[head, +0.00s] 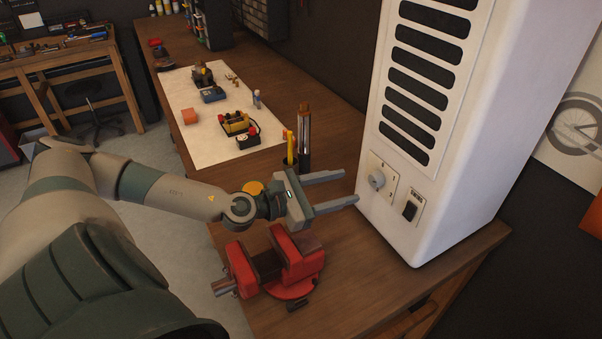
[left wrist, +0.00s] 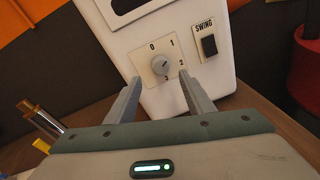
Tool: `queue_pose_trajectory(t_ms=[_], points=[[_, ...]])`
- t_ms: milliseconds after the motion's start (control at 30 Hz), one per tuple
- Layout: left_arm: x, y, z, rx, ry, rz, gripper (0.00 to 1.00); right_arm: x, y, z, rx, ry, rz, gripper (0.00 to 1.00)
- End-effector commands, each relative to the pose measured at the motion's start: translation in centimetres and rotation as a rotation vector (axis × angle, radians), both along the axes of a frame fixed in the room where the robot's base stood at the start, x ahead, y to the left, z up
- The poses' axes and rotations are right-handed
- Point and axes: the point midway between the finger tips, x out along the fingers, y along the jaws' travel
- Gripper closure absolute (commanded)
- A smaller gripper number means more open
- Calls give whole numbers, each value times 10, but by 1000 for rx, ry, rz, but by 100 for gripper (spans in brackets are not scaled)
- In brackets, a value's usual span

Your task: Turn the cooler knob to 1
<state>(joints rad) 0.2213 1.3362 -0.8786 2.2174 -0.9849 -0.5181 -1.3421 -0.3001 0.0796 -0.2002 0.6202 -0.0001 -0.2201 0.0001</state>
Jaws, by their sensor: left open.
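The white cooler (head: 470,130) stands at the right of the bench in the head view. Its round grey knob (head: 376,180) sits on a square plate low on the front. My right gripper is not in view.
A SWING switch (head: 410,211) is beside the knob plate. A red vise (head: 280,262) sits on the bench below my left gripper. A pen holder (head: 297,160) with upright tools stands behind the gripper. A white mat (head: 195,145) holds small items farther left.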

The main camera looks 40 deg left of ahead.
Motion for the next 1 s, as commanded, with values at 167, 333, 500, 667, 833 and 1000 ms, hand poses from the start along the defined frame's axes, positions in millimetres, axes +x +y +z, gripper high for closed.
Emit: queue_pose_trajectory(t_ms=[167, 333, 500, 667, 833, 1000], points=[[-22, 9, -2, 4, 2, -1, 52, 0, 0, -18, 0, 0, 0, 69], [-40, 16, 1, 4, 3, -3, 52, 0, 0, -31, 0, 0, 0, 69], [-56, 24, 3, 6, 2, -1, 52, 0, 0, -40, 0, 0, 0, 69], [-71, 30, 6, 5, 1, -1, 52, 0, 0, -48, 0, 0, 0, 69], [-83, 35, 9, 4, 0, -1, 52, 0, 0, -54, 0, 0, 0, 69], [-89, 37, 11, 1, 1, -2, 52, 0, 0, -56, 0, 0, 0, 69]])
